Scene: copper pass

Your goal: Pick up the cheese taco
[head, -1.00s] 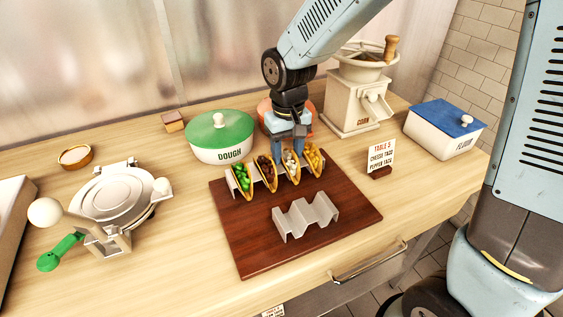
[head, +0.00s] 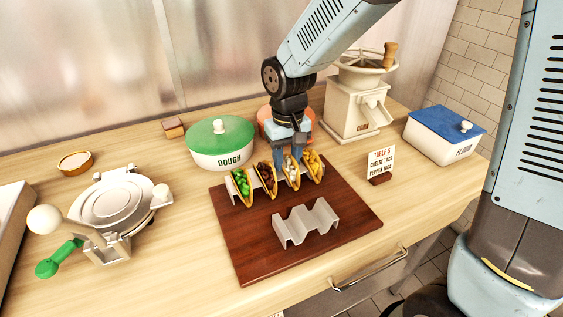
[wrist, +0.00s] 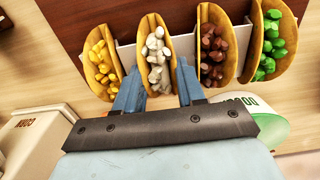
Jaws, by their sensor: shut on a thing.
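Several filled tacos stand upright in a row in a metal rack on a brown board (head: 255,255). The taco with white crumbled filling, which looks like the cheese taco (head: 291,174), is second from the right in the head view. It also shows in the wrist view (wrist: 154,50). My gripper (head: 290,156) points down over it from behind, with one blue finger on each side of its shell. The gripper (wrist: 160,88) is shut on this taco, which still sits in the rack. Tacos with yellow (head: 314,167), brown (head: 266,179) and green (head: 241,186) fillings stand beside it.
An empty zigzag rack (head: 305,222) stands at the front of the board. A card (head: 381,163) lists cheese taco and pepper taco. A dough pot (head: 220,145), a corn grinder (head: 353,108), a flour box (head: 444,135) and a press (head: 118,205) stand around.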

